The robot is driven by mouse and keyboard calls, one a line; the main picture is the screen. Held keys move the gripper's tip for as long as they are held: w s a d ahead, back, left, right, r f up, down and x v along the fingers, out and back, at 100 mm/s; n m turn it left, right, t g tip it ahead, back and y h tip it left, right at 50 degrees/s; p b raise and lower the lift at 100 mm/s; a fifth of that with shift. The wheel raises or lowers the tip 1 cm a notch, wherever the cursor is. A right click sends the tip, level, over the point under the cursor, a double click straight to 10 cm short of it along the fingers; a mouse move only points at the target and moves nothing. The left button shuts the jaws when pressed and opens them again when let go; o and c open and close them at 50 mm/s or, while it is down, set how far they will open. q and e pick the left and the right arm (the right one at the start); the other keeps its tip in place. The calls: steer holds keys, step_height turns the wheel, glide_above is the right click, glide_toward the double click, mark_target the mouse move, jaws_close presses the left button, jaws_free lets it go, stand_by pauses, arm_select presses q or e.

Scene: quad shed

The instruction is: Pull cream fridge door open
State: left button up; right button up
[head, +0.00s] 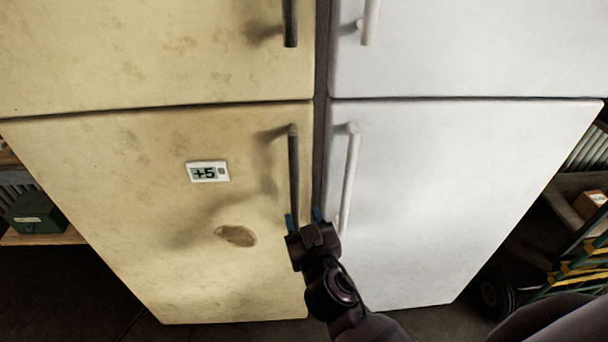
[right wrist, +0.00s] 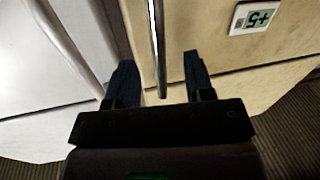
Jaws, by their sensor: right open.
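The cream fridge (head: 100,180) stands on the left, with an upper and a lower door, both flush and shut. Its lower door has a dark vertical handle (head: 293,170) near its right edge. My right gripper (head: 303,217) is open at the lower part of this handle. In the right wrist view the handle (right wrist: 158,50) runs down between the two blue fingers (right wrist: 158,80), with a gap on each side. I cannot tell whether the handle's end is deep between them. My left gripper is not in view.
A white fridge (head: 430,200) stands close on the right, its pale handle (head: 349,180) near my gripper. A +5 display (head: 208,172) is on the cream door. Shelves with a green box (head: 33,213) are at left. A wheeled item (head: 497,295) stands at lower right.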

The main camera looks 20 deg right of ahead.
mark_target(296, 193)
arm_select(q)
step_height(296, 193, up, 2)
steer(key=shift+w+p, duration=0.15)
steer(key=shift+p, duration=0.55)
arm_select(e)
steer(key=shift+m, duration=0.8)
steer(key=w, duration=0.3)
steer(key=w+d, duration=0.1)
steer(key=w, duration=0.6)
steer(key=shift+w+d+r, duration=0.1)
steer(key=shift+w+d, duration=0.05)
steer(key=shift+w, duration=0.2)
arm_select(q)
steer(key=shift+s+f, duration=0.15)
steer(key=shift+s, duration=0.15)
arm_select(e)
jaws_close()
